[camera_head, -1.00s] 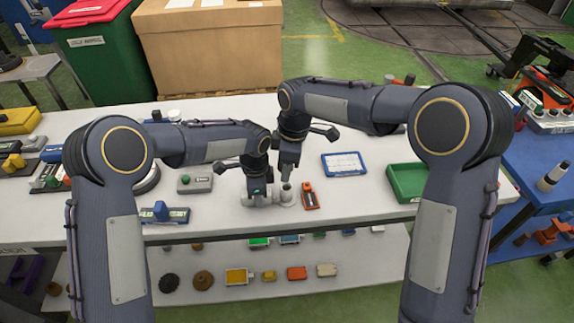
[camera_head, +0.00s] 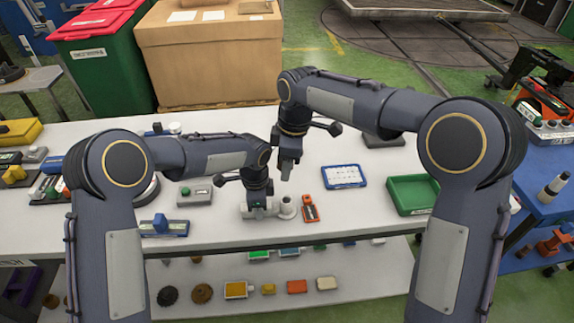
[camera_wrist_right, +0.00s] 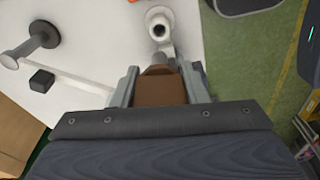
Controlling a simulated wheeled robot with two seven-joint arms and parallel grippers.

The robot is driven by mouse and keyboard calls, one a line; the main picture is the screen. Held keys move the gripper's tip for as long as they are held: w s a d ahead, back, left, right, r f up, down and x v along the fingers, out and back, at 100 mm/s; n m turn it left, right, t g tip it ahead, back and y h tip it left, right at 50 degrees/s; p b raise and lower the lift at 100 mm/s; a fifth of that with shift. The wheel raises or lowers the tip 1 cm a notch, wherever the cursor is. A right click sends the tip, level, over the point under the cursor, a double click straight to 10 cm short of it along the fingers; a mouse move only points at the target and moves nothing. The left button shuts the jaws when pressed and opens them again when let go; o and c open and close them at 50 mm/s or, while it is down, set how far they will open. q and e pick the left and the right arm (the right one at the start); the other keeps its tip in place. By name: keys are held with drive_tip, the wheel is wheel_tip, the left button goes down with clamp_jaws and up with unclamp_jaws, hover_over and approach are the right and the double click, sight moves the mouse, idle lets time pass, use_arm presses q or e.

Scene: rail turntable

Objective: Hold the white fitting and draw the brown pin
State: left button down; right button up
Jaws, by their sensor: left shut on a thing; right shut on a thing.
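The white fitting (camera_head: 287,207) lies near the front edge of the white table, with a round upright socket at its right end. My left gripper (camera_head: 258,210) is shut on the fitting's left part, and its fingers hide some of it. My right gripper (camera_head: 287,177) is above the socket, with a gap between. In the right wrist view the right gripper (camera_wrist_right: 158,85) is shut on the brown pin (camera_wrist_right: 160,91). Beyond it the fitting's open round mouth (camera_wrist_right: 159,24) shows dark and empty. The pin is hard to make out in the head view.
An orange-red tool (camera_head: 309,208) lies just right of the fitting. A blue-framed panel (camera_head: 344,177) and a green tray (camera_head: 391,194) are farther right. A grey box with a green button (camera_head: 194,195) and a blue-based device (camera_head: 164,228) are on the left.

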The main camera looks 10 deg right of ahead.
use_arm(q)
drive_tip(key=c, duration=1.1)
unclamp_jaws()
drive_tip(key=shift+o, duration=0.2)
drive_tip(key=shift+r, duration=0.1)
